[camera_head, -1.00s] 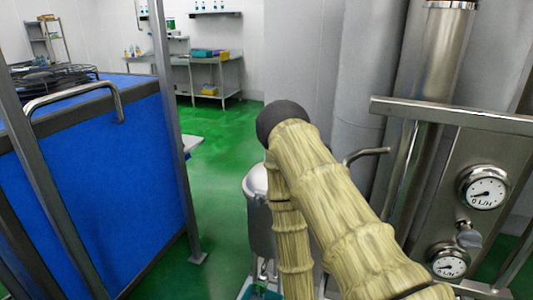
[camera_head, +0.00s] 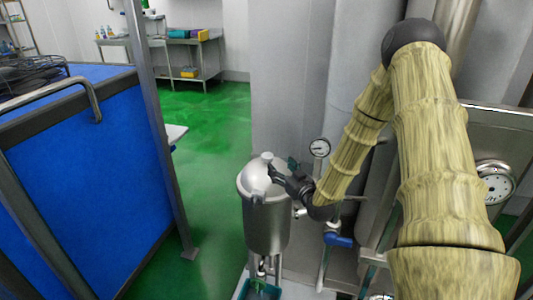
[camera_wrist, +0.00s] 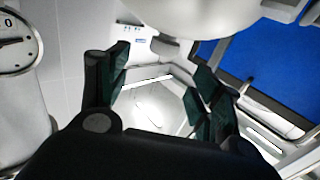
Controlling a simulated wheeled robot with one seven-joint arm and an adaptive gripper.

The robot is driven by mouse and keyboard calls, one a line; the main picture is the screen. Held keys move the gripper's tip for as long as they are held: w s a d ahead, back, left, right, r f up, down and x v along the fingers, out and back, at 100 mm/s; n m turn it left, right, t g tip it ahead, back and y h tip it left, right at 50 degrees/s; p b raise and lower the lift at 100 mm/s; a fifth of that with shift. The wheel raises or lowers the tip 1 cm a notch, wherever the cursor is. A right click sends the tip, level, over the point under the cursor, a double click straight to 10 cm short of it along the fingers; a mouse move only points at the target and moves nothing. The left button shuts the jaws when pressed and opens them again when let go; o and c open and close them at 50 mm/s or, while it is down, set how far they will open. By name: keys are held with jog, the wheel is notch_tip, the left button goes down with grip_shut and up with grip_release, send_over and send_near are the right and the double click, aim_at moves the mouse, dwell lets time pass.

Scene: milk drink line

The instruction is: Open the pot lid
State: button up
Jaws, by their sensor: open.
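The steel pot (camera_head: 266,218) stands upright at the lower middle of the head view. Its domed grey lid (camera_head: 250,184) sits on top, closed, with a raised knob (camera_head: 267,156). My gripper (camera_head: 275,172) is at the right side of the lid, close to the knob. Whether it touches the lid cannot be told. In the wrist view, my gripper (camera_wrist: 163,82) has its two dark fingers spread apart with nothing between them. Pale rounded metal at the top of that view may be the lid, but I cannot be sure.
A blue-panelled frame (camera_head: 85,180) stands on the left. Grey columns and a pressure gauge (camera_head: 319,147) are close behind and right of the pot. A blue valve handle (camera_head: 339,240) sits below my arm. Green floor (camera_head: 205,160) is clear between frame and pot.

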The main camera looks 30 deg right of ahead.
aim_at(267, 154)
jog(key=w, duration=0.3)
jog(key=w+p, duration=0.1)
jog(key=w, duration=0.3)
jog(key=w+p, duration=0.1)
jog(key=w, duration=0.2)
jog(key=shift+w+d, duration=0.2)
jog(key=shift+d, duration=0.05)
grip_shut()
